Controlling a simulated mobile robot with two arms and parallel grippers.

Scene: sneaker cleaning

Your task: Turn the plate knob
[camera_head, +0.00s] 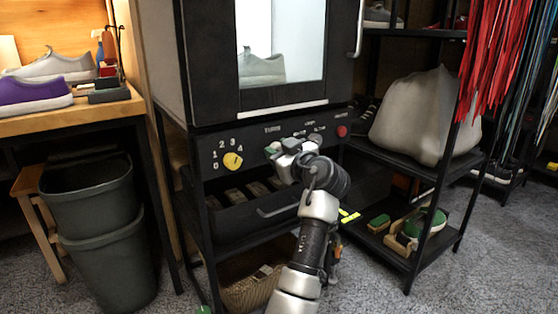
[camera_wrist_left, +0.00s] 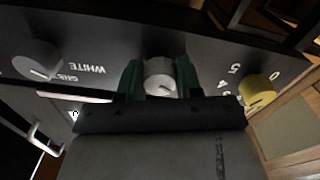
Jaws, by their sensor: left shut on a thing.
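A round grey knob (camera_wrist_left: 159,77) sits on the dark front panel (camera_wrist_left: 110,25) of the cabinet, between a yellow knob and another grey knob. I take it as the plate knob; its own label cannot be read. My left gripper (camera_wrist_left: 160,80) is shut on it, with one green fingertip on each side. In the head view my left gripper (camera_head: 282,148) reaches up to the panel and hides most of this knob. The yellow knob (camera_head: 232,160) has numbers around it and also shows in the wrist view (camera_wrist_left: 257,91). My right gripper is not in view.
The other grey knob (camera_wrist_left: 38,60), near the word WHITE, is close to the gripped one. A red button (camera_head: 342,131) is at the panel's right. A drawer handle (camera_head: 277,210) is below. Bins (camera_head: 92,195) stand left and a shelf rack (camera_head: 425,170) right.

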